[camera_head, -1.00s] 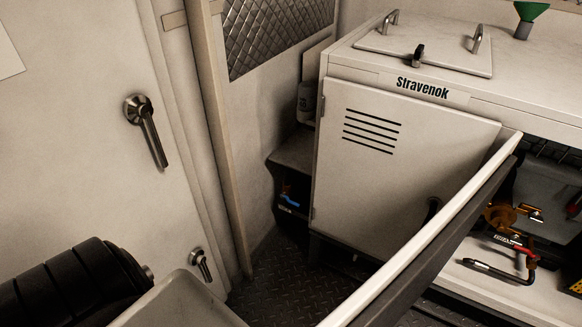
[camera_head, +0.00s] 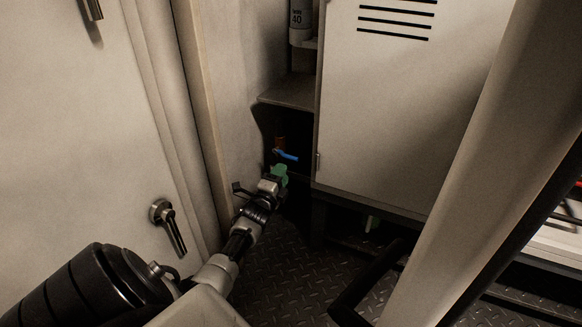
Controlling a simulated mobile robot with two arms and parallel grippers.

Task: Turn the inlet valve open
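A small valve with a blue lever handle (camera_head: 287,156) sits in a dark recess under a low shelf, left of the white cabinet. An orange-brown part shows just above the lever. The lever lies nearly level, tilted slightly down to the right. My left gripper (camera_head: 280,175), with green at its tip, is just below and in front of the lever. A small gap seems to show between them. The fingers are too small and dark to tell whether they are open. My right gripper is not in view.
The cabinet door (camera_head: 400,110) with slots stands right of the recess. The low shelf (camera_head: 289,92) is above it. A wall with a door handle (camera_head: 168,226) is at left. Dark diamond-plate floor (camera_head: 290,265) is below. A large pale beam crosses the right side.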

